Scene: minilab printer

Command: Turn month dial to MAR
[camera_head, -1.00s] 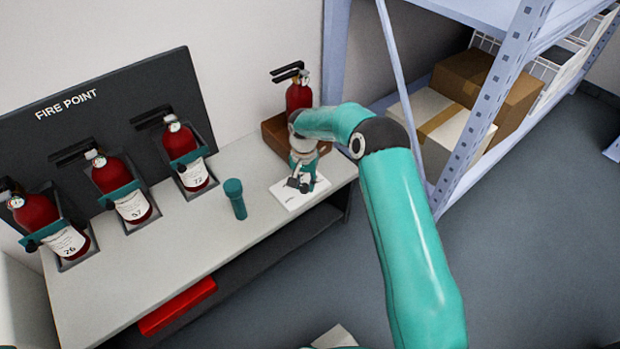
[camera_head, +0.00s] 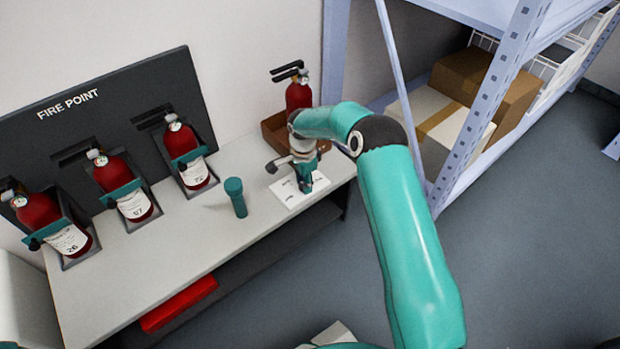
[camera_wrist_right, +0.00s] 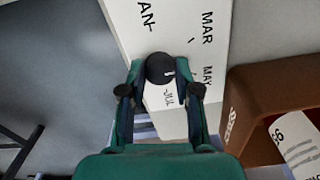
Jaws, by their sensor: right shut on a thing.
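The month dial is a small black knob (camera_wrist_right: 160,67) on a white plate (camera_wrist_right: 135,30) printed with month names. In the right wrist view, a partly cut-off "AN", MAR, MAY and JUL can be read around the knob. A small white mark shows on the knob's right side; I cannot tell exactly which month it points to. My right gripper (camera_wrist_right: 160,88) is shut on the knob, one finger on each side. In the head view my right gripper (camera_head: 304,184) stands over the white plate (camera_head: 290,202) on the bench and hides the knob.
A brown tray (camera_head: 273,133) with a red extinguisher (camera_head: 298,95) stands just behind the plate. A teal cylinder (camera_head: 235,197) stands to its left. Several extinguishers hang on the dark FIRE POINT board (camera_head: 70,125). A blue-grey shelf (camera_head: 480,120) is at right.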

